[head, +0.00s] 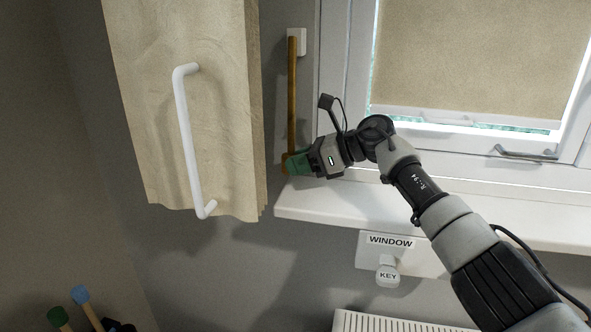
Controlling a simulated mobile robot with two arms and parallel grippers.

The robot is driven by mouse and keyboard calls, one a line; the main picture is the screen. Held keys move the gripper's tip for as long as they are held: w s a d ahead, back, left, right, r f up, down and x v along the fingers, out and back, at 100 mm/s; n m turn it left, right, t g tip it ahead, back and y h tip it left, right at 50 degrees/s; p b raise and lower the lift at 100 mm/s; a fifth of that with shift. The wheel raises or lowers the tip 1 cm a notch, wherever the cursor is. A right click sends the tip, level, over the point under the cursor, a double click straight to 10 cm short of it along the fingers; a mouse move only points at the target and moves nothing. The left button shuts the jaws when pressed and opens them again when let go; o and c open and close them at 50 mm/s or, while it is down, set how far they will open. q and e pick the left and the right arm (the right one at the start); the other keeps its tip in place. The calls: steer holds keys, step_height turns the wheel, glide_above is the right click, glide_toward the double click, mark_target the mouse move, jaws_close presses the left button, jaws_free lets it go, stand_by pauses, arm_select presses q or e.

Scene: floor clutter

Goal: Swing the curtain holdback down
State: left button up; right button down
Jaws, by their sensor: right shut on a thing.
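The curtain holdback (292,95) is a thin brown bar on the wall between the curtain and the window frame. Its top end is at a small white wall bracket (301,40), and the bar hangs almost straight down from it. My right gripper (291,164), with green fingers, is shut on the bar's lower end, so that end is partly hidden. The beige curtain (238,110) hangs just left of the bar. My left gripper is not in view.
A white bar handle (188,140) stands in front of the curtain. A white window sill (420,212) runs below my right arm. A radiator (380,324) is at the bottom.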

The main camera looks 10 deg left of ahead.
steer(key=shift+w, duration=0.35)
steer(key=c, duration=1)
jaws_free()
steer(key=shift+o, duration=0.2)
steer(key=shift+d, duration=0.15)
